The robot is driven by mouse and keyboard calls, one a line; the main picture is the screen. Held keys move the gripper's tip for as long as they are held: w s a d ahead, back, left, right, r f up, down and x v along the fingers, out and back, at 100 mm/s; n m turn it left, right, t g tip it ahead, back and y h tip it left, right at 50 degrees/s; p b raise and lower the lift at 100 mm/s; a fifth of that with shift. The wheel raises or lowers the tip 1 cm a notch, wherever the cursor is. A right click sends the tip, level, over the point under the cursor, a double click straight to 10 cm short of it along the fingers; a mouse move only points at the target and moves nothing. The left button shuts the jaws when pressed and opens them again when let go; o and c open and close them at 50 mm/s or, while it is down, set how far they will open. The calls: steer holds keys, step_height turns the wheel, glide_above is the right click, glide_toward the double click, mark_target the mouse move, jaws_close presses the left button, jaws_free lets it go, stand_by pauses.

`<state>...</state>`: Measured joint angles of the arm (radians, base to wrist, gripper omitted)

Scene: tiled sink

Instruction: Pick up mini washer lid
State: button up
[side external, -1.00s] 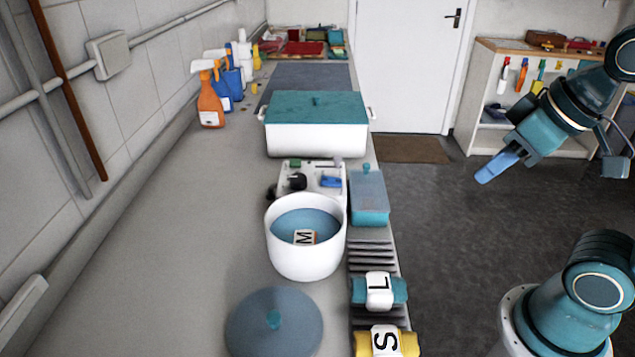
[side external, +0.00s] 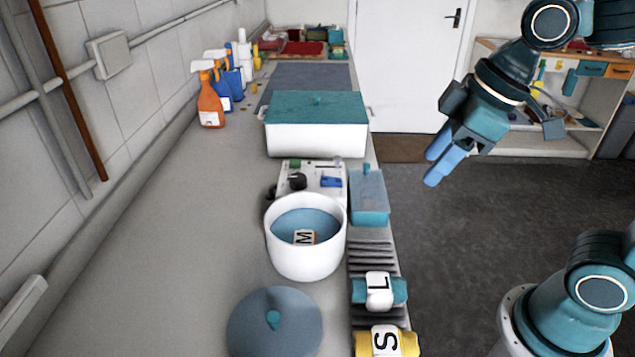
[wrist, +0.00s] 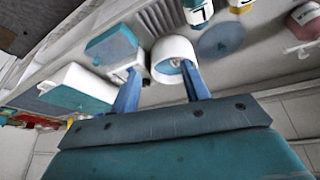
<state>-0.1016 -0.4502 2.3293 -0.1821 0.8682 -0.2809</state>
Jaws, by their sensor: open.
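The mini washer lid (side external: 250,325) is a round blue-grey disc with a teal knob. It lies flat on the counter in front of the white washer tub (side external: 305,262), and it also shows in the wrist view (wrist: 222,38). The tub is open, with blue inside and a block marked M. My gripper (side external: 432,167) is open and empty, high over the floor right of the counter and well apart from the lid. In the wrist view its two blue fingers (wrist: 160,74) point toward the counter, and one overlaps the tub's rim.
A white box with a teal lid (side external: 317,106), a control panel (side external: 312,178) and a teal container (side external: 369,197) stand behind the tub. Rolls marked L (side external: 379,291) and S (side external: 386,342) lie right of the lid. The counter left of the lid is clear.

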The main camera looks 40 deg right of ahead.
steer(key=w+a+f+n+g+y, duration=0.1)
steer(key=w+a+f+n+g, duration=0.1)
steer(key=w+a+f+n, duration=0.2)
steer(key=w+a+f+n+g+y, duration=0.1)
steer(key=w+a+f+n+g, duration=0.2)
steer(key=a+n, duration=0.7)
steer(key=w+a, duration=0.2)
steer(key=a, duration=0.2)
steer(key=shift+a+f+y, duration=0.2)
steer(key=shift+f+y, duration=0.15)
steer(key=shift+y, duration=0.05)
steer(key=shift+w, duration=0.1)
glide_above(274, 316)
steer(key=d, duration=0.3)
steer(key=shift+w+a+f, duration=0.1)
steer(key=shift+w+f, duration=0.05)
steer(key=shift+f, duration=1.8)
steer(key=shift+w+a+f, duration=0.1)
steer(key=shift+f, duration=1.85)
steer(key=shift+x, duration=2.6)
steer(key=shift+r, duration=0.1)
